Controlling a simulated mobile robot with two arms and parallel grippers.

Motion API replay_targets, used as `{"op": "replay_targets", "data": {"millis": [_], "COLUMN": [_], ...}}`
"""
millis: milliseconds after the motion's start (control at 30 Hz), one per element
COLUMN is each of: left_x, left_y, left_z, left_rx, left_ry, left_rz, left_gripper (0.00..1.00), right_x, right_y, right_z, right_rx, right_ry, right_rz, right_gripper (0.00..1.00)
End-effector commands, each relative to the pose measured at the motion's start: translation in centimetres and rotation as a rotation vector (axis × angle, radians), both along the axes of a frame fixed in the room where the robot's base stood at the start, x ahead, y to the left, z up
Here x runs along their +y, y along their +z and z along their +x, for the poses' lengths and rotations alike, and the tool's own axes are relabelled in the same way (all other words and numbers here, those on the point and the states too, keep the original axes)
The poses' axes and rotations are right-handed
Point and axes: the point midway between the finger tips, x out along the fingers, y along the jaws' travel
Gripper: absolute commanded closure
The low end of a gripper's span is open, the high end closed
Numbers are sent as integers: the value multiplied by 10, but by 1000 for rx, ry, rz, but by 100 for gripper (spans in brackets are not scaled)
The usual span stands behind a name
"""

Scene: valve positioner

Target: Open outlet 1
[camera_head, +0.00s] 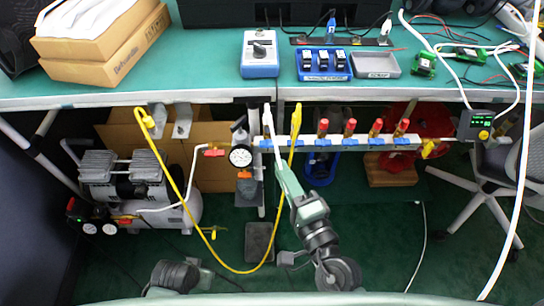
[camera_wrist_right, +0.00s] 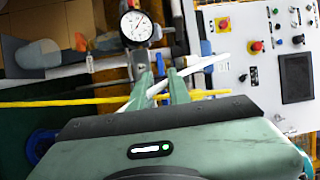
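The manifold rail (camera_head: 330,143) runs below the bench edge, with several blue handles and red-topped fittings along it. The leftmost blue handle (camera_head: 266,144) sits just right of the round pressure gauge (camera_head: 241,156). Which outlet is number 1 cannot be read. My right gripper (camera_head: 277,160) reaches up to the left end of the rail. In the right wrist view its two green fingers (camera_wrist_right: 160,88) stand apart, with a small blue part (camera_wrist_right: 160,95) and a pale bar showing between them. Contact cannot be told. My left gripper is out of view.
A yellow hose (camera_head: 185,200) loops from the bench edge and passes close to my right gripper. A compressor (camera_head: 135,185) stands at the left under the bench (camera_head: 200,88). A chair (camera_head: 485,190) is at the right. A white cable hangs at the far right.

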Motion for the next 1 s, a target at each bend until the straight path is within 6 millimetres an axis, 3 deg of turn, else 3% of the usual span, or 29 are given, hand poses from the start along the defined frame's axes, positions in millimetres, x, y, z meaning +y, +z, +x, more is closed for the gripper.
{"op": "replay_targets", "data": {"millis": [200,400,767,833,1000], "left_x": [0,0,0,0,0], "left_y": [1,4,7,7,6], "left_z": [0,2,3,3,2], "left_rx": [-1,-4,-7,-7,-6], "left_ry": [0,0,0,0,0], "left_rz": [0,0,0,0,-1], "left_gripper": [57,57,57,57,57], "right_x": [14,23,25,25,25], "right_y": [2,0,0,0,0], "right_z": [35,56,62,62,61], "right_rx": [0,2,4,4,4], "right_ry": [-3,-2,-1,-1,-1], "right_rz": [7,7,6,6,7], "right_gripper": [82,82,82,100,100]}}
